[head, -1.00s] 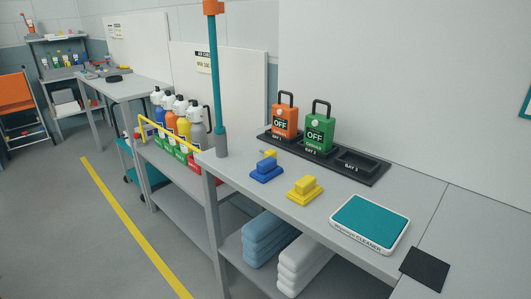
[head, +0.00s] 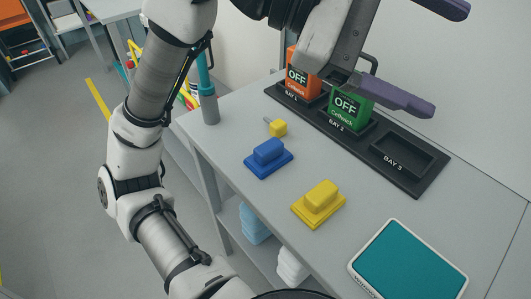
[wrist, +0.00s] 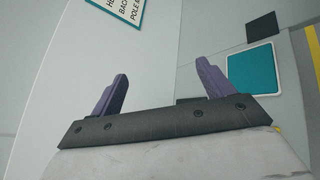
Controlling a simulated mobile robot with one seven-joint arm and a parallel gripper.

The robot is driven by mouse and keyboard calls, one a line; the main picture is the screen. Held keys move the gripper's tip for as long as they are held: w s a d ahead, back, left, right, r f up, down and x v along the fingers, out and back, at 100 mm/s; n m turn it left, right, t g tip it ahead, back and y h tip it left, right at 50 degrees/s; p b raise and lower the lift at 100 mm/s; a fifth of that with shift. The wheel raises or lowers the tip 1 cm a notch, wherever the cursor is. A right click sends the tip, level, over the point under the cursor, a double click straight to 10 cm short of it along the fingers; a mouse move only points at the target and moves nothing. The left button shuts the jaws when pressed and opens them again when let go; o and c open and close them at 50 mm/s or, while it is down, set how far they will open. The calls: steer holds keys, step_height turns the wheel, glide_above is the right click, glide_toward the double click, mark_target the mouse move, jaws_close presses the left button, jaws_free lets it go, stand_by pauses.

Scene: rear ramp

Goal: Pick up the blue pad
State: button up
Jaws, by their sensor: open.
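The blue pad (head: 268,158), a blue block on a wider blue base, lies on the grey bench top in the head view, left of a similar yellow pad (head: 319,203). It is fully visible there, and I cannot make it out in the wrist view. My gripper (head: 450,60) is open and empty, its purple fingers spread apart. It is raised at the upper right, above the charger bays and well away from the blue pad. The open fingers also show in the wrist view (wrist: 163,70).
A black bay tray (head: 415,180) holds an orange unit (head: 296,75) and a green unit (head: 347,106); bay 3 is empty. A teal-topped cleaner (head: 405,265) lies front right. A teal pole (head: 207,95) stands left.

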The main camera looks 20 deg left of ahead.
steer(key=w+a+f+t+y, duration=0.2)
steer(key=w+a+f+y, duration=0.2)
steer(key=w+f+y, duration=0.35)
steer(key=n+g+y, duration=0.2)
steer(key=y, duration=0.5)
glide_above(269, 145)
steer(key=f, duration=0.9)
steer(key=f+p, duration=0.1)
steer(key=f, duration=0.3)
steer(key=shift+s+a+f, duration=0.1)
steer(key=shift+s+f, duration=0.15)
steer(key=shift+s, duration=0.05)
steer(key=shift+w+f+p, duration=0.15)
steer(key=shift+f+p, duration=0.1)
steer(key=shift+f, duration=1.35)
steer(key=shift+w+f+p, duration=0.1)
steer(key=shift+f+p, duration=0.1)
steer(key=shift+f, duration=1.4)
steer(key=c, duration=0.6)
steer(key=shift+r, duration=0.1)
step_height(269, 145, up, 20)
steer(key=shift+f, duration=0.1)
